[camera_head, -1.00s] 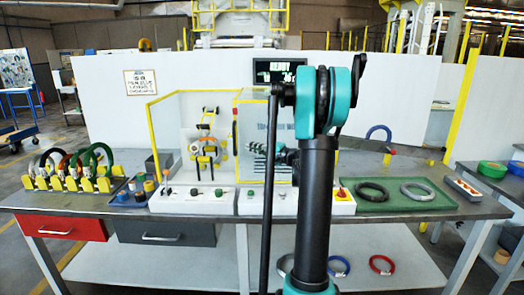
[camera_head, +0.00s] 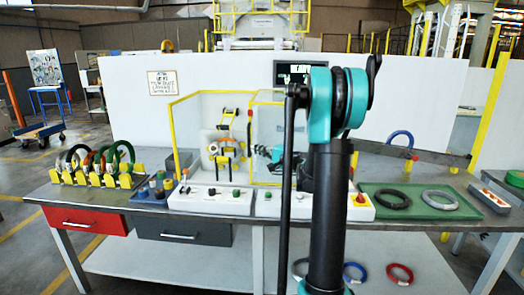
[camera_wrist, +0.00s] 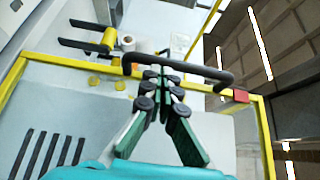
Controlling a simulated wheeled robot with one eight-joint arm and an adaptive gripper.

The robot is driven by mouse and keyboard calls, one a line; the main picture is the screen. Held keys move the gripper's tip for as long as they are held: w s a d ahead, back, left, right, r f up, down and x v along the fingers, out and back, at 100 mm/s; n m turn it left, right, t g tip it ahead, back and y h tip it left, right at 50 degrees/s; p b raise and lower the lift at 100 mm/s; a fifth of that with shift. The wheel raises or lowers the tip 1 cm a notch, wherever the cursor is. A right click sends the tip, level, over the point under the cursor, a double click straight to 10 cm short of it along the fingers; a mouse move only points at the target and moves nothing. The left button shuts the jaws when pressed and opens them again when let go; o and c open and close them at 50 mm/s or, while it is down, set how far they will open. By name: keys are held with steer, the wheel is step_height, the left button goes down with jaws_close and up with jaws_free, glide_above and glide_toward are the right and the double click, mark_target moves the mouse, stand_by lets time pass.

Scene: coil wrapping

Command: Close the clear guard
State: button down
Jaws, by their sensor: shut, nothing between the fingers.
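The clear guard (camera_head: 268,120) is a see-through panel with a yellow frame. In the head view it stands at the right side of the wrapping machine, partly hidden by my arm. In the wrist view its yellow frame (camera_wrist: 75,65) crosses the picture, with a black bar handle (camera_wrist: 205,70) along it. My gripper (camera_wrist: 155,73) has green fingers, shut and empty, with their tips at the handle's left part. I cannot tell whether they touch it. The machine's ring (camera_head: 224,148) shows left of the guard.
A control strip with knobs (camera_head: 210,199) runs along the machine's front. A coil rack (camera_head: 95,178) stands at the left of the bench. A green mat (camera_head: 413,212) with two coils lies at the right. A red block (camera_wrist: 241,95) sits at the frame's corner.

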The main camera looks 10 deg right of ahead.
steer(key=w+a, duration=0.3)
steer(key=a, duration=0.8)
steer(key=w+a, duration=0.4)
steer(key=a, duration=0.6)
steer(key=w+a, duration=0.3)
steer(key=a, duration=0.8)
steer(key=shift+w+a, duration=0.25)
steer(key=shift+a, duration=0.1)
